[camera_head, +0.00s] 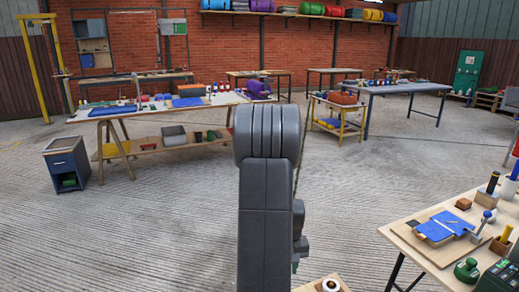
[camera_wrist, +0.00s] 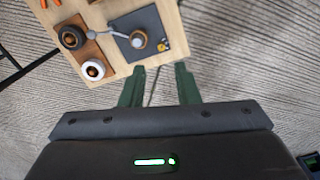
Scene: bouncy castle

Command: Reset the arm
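My gripper (camera_wrist: 160,68) shows in the wrist view with its two green fingers apart, and nothing is between them. Beyond the fingertips is the edge of a wooden table (camera_wrist: 105,12), with striped concrete floor around it. In the head view my grey arm rises in the middle of the picture, and my gripper cannot be made out there.
In the wrist view the table holds a dark mat (camera_wrist: 125,25) with a round wooden-and-white piece (camera_wrist: 138,40) and rolls (camera_wrist: 93,70) on a brown board. In the head view a workbench (camera_head: 420,262) stands at right, a long bench (camera_head: 118,112) at left; open floor lies between.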

